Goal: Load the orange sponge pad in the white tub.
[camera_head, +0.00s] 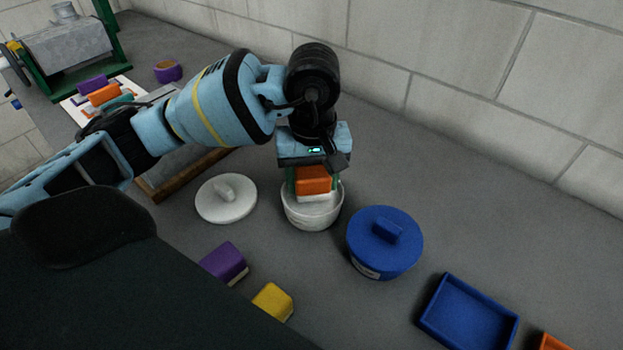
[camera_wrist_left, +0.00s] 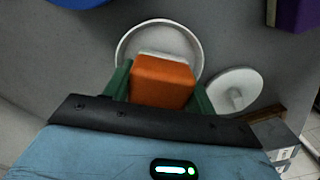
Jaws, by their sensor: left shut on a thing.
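The orange sponge pad (camera_head: 313,181) has a pale layer on its underside. My left gripper (camera_head: 312,184) is shut on it and points down over the white tub (camera_head: 313,217). In the left wrist view the orange sponge pad (camera_wrist_left: 162,82) sits between the green fingers, in front of the round rim of the white tub (camera_wrist_left: 121,48). The pad's lower part is at the tub's opening; I cannot tell whether it touches the bottom. The white lid (camera_head: 226,199) lies on the table left of the tub. My right gripper is not in view.
A lidded blue tub (camera_head: 385,243) stands close right of the white tub. A purple sponge (camera_head: 224,262) and a yellow sponge (camera_head: 272,301) lie in front. A blue tray (camera_head: 468,313) is at the lower right. A block wall (camera_head: 450,70) runs behind.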

